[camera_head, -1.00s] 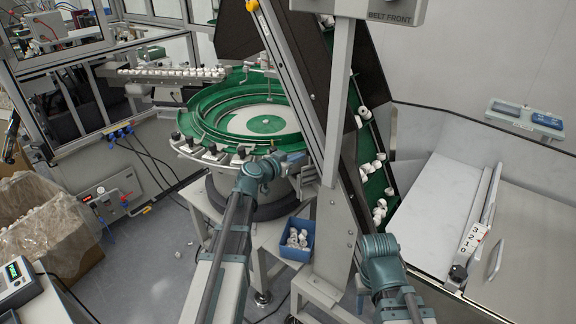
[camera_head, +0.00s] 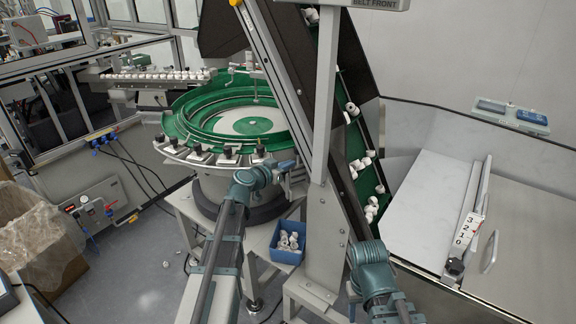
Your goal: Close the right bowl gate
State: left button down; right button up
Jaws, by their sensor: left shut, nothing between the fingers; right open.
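The green vibratory bowl (camera_head: 253,125) stands left of centre, with several black-knobbed clamps (camera_head: 227,154) along its front rim. I cannot tell which part is the right bowl gate; the bowl's right edge is partly hidden by the slanted conveyor frame and my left wrist. My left gripper (camera_head: 289,164) is at the bowl's right front, close to the rim; it looks shut and holds nothing. Whether it touches anything there cannot be told. My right arm comes up at lower centre right, its wrist in front of the conveyor's foot; its fingers are hidden.
The slanted conveyor (camera_head: 357,150), with white caps on its green belt, rises right of the bowl. A blue bin (camera_head: 288,254) of white parts sits below the bowl. A white hopper with a number scale (camera_head: 468,229) is at right. A bagged carton (camera_head: 45,245) stands at left.

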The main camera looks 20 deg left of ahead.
notch_tip(320, 180, down, 3)
jog(key=b, duration=0.2)
jog(key=shift+r+b, duration=0.1)
jog(key=shift+b, duration=0.2)
